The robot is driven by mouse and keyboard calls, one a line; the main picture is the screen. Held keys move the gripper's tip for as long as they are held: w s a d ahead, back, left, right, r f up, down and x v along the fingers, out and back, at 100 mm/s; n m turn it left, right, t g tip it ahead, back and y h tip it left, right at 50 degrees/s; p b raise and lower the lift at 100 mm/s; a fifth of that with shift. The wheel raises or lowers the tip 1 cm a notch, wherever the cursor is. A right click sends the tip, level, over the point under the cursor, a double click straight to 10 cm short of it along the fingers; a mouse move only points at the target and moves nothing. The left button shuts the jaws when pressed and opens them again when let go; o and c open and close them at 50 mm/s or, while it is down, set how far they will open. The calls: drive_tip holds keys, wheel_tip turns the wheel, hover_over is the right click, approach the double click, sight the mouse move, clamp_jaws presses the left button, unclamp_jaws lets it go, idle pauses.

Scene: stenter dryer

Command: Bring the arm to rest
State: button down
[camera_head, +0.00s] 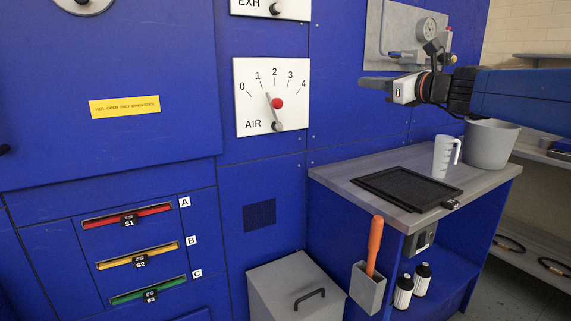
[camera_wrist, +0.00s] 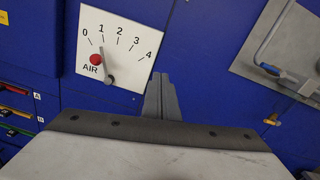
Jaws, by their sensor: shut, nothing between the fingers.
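My arm (camera_head: 520,95) reaches in from the right in the head view. My gripper (camera_head: 366,86) points left, above the grey side bench and in front of the blue panel. Its fingers are shut with nothing between them; they also show in the wrist view (camera_wrist: 161,98). The white AIR dial (camera_head: 272,96) is left of the fingertips and apart from them. Its red-knobbed pointer stands near 1. The dial also shows in the wrist view (camera_wrist: 118,48).
A black tray (camera_head: 405,187), a white jug (camera_head: 445,157) and a grey bucket (camera_head: 490,144) stand on the bench (camera_head: 345,175) below my arm. A grey lidded bin (camera_head: 290,280) stands on the floor.

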drive_tip(key=s+a+f+n+g+h, duration=0.1)
drive_tip(key=s+a+f+n+g, duration=0.15)
drive_tip(key=s+f+n, duration=0.6)
drive_tip(key=s+a+f+n+g+h, duration=0.15)
drive_tip(key=s+f+n+g, duration=0.35)
drive_tip(key=s+f, duration=0.6)
drive_tip(key=s+d+f+n+g+h, duration=0.1)
drive_tip(key=s+d+f+n+h, duration=0.1)
drive_tip(key=f, duration=0.5)
drive_tip(key=s+d+f+n+g+h, duration=0.1)
drive_tip(key=s+d+f+n+h, duration=0.1)
drive_tip(key=s+d+f+n, duration=0.3)
drive_tip(key=s+d+f+n+g+h, duration=0.1)
drive_tip(key=s+d+f+n+h, duration=0.2)
drive_tip(key=s+f+n, duration=0.4)
drive_tip(key=s+d+f, duration=0.1)
drive_tip(key=s+f, duration=0.2)
drive_tip(key=shift+f, duration=0.4)
drive_tip(key=shift+d, duration=0.1)
